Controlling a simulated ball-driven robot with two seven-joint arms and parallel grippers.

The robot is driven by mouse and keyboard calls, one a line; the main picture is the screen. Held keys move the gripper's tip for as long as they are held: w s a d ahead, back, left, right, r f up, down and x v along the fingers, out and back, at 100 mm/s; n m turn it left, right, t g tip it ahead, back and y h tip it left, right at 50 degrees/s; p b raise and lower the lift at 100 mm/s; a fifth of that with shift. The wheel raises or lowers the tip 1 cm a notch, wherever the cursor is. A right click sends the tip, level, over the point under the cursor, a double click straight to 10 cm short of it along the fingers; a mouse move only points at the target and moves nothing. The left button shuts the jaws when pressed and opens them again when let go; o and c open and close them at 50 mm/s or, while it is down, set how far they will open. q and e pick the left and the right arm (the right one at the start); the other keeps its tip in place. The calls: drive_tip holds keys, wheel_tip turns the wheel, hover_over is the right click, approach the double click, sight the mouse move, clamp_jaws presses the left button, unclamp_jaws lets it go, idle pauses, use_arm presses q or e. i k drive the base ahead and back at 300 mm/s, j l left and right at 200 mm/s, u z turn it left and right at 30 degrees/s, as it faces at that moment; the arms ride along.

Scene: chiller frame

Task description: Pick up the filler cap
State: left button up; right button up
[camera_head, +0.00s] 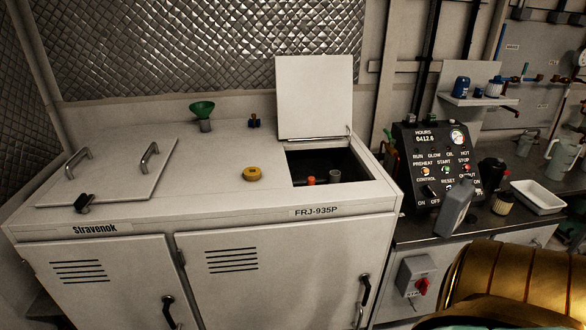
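A round yellow cap (252,173), which looks like the filler cap, lies on the white top of the chiller cabinet (225,190), left of the open hatch. A green funnel (202,109) stands in a short grey neck (205,126) farther back on the same top. Neither of my grippers is in view, and nothing touches the yellow cap.
The hatch lid (314,97) stands upright behind a dark opening (325,162) holding an orange-topped part (311,181). A flat panel with two handles (108,172) is at left. A control box (437,160), grey jug (455,209) and white tray (538,197) stand right. The top around the cap is clear.

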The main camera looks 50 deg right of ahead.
sight(251, 173)
drive_tip(key=z, duration=1.25)
drive_tip(key=j, duration=0.1)
